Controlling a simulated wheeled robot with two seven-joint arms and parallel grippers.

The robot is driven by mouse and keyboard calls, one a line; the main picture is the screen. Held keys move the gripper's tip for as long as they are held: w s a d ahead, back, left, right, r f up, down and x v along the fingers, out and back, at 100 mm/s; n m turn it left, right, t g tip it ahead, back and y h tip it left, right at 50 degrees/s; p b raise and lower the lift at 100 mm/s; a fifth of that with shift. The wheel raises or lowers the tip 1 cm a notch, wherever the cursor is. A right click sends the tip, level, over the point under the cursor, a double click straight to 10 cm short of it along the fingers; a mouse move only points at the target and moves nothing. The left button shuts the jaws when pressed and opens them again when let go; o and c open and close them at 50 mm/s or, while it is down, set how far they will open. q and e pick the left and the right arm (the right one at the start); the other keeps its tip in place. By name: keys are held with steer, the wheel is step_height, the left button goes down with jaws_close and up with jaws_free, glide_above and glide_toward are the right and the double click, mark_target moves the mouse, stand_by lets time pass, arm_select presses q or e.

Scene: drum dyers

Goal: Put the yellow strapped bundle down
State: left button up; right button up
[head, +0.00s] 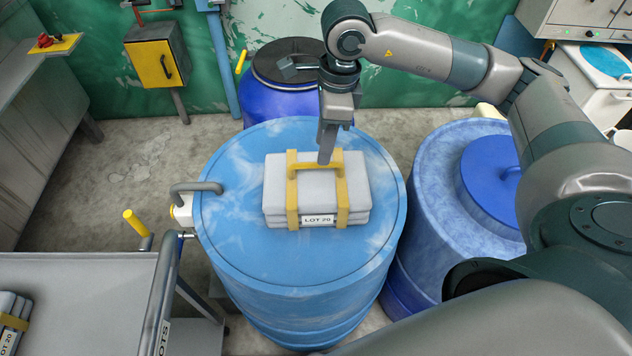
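The yellow strapped bundle (277,199) is a stack of grey slabs with two yellow straps, a yellow top handle and a "LOT 20" label. It is level over the middle of the light blue drum's lid (235,240). It appears to rest on the lid, though a small gap beneath it cannot be ruled out. My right gripper (326,158) points down from above, with its fingers at the yellow handle and seemingly shut on it. The fingers hide part of the handle. My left gripper is not in view.
A bent grey handle (196,187) stands at the drum's left edge. A grey cart (80,275) at lower left carries another strapped bundle (12,315). A darker blue drum (275,100) is behind, and a blue drum with a round lid (440,200) is to the right.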

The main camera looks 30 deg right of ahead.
mark_target(316, 163)
steer(key=shift+w+a+f, duration=0.1)
steer(key=shift+a+f, duration=0.05)
steer(key=shift+f, duration=1.1)
steer(key=shift+p, duration=0.4)
steer(key=shift+w+a+f+p, duration=0.15)
steer(key=shift+f+p, duration=0.25)
steer(key=shift+p, duration=0.05)
steer(key=shift+w+a+f+p, duration=0.1)
steer(key=shift+f+p, duration=0.3)
steer(key=shift+p, duration=0.05)
step_height(316, 163, down, 2)
steer(key=shift+w+a+p, duration=0.15)
steer(key=shift+p, duration=0.45)
steer(key=shift+f, duration=0.75)
steer(key=shift+a, duration=0.1)
jaws_close()
